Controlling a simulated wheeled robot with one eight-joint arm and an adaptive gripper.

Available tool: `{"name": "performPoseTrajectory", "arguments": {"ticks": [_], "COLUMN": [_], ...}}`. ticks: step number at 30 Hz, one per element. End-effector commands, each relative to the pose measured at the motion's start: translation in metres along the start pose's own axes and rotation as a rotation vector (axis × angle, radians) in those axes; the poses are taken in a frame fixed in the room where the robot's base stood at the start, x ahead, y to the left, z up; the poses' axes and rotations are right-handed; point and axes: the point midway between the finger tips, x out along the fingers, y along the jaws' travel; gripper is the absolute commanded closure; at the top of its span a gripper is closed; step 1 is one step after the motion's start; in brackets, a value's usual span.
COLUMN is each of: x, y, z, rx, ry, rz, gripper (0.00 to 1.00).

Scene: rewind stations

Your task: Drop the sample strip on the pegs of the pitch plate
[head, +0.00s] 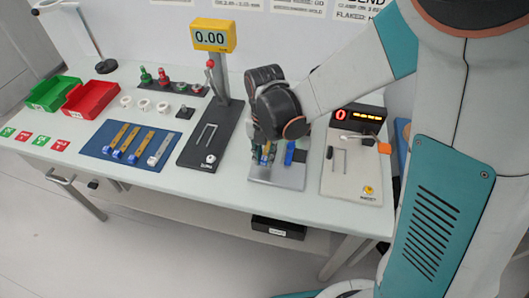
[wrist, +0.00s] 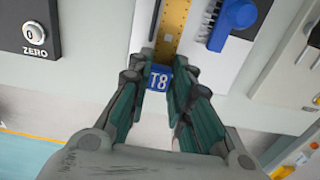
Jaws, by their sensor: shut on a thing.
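My gripper (wrist: 158,88) is shut on the blue end tab (wrist: 158,77), marked T8, of a yellow sample strip (wrist: 172,22). In the wrist view the strip runs from the jaws to the top edge, over the grey pitch plate (wrist: 218,75). In the head view the pitch plate (head: 277,180) lies under my gripper (head: 264,150), and my wrist covers much of it. The pegs are hidden, and I cannot tell whether the strip touches them. A blue ribbed part (wrist: 232,18) stands on the plate, right of the strip.
Left of the plate is a black gauge base (head: 203,160) with a yellow display (head: 212,35). Right of it is a pale station (head: 350,180) with a red-lit readout (head: 357,115). A blue mat (head: 100,145) holds several strips. Red (head: 91,100) and green (head: 50,92) bins stand at left.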

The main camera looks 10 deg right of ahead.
Motion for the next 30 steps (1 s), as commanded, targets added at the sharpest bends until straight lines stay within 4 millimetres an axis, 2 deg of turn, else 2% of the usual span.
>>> {"name": "performPoseTrajectory", "arguments": {"ticks": [3,8,30], "x": [0.013,0.019,0.020], "y": [0.000,0.000,0.000], "z": [0.000,0.000,0.000], "rx": [0.000,0.000,0.000], "ry": [0.000,0.000,0.000], "rz": [0.000,0.000,0.000], "gripper": [0.99,0.99,0.99]}}
